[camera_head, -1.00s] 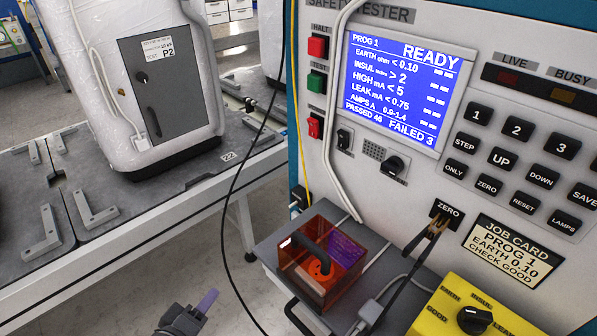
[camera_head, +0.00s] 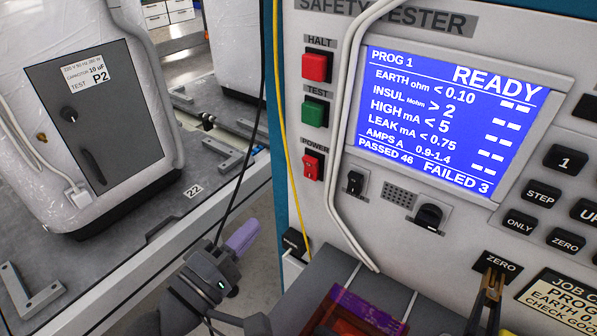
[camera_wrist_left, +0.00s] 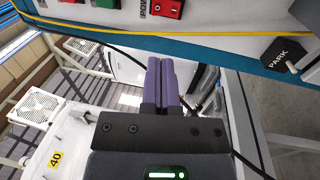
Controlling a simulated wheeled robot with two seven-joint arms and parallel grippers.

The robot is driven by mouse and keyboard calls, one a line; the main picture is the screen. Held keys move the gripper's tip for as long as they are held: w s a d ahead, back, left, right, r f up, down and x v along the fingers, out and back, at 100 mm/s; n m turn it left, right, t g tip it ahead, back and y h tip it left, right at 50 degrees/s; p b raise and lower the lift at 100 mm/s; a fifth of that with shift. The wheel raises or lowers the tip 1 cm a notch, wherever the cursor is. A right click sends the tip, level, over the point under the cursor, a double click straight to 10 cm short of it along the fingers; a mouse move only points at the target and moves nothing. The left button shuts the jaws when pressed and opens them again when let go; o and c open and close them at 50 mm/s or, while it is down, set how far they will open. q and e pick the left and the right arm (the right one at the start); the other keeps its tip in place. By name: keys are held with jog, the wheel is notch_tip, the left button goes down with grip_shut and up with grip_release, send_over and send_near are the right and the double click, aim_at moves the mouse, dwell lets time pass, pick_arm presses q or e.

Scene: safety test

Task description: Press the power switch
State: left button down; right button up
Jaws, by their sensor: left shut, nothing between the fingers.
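The power switch (camera_head: 312,167) is a small red rocker under the POWER label on the tester's white front panel, below the green TEST button (camera_head: 315,112). In the left wrist view a red switch (camera_wrist_left: 169,8) shows at the top edge, beside part of its label. My left gripper (camera_head: 243,236) is shut and empty, with purple fingers. It is below and left of the switch, apart from the panel. In the left wrist view the shut fingers (camera_wrist_left: 161,68) point up toward the panel's lower edge. My right gripper is not in view.
The red HALT button (camera_head: 316,67) is above TEST. The lit screen (camera_head: 440,120) reads READY. A pale cable (camera_head: 338,110) and a yellow cable (camera_head: 284,120) run beside the switch. A bench with a wrapped appliance (camera_head: 150,120) stands left. A clip (camera_head: 487,300) hangs below ZERO.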

aim_at(307, 166)
pick_arm(q)
jog(key=x, duration=1.1)
jog(key=shift+w+d, duration=0.15)
jog(key=shift+w, duration=0.05)
jog(key=shift+w+d+r, duration=0.15)
jog(key=shift+w+d, duration=0.1)
jog(key=shift+w, duration=0.05)
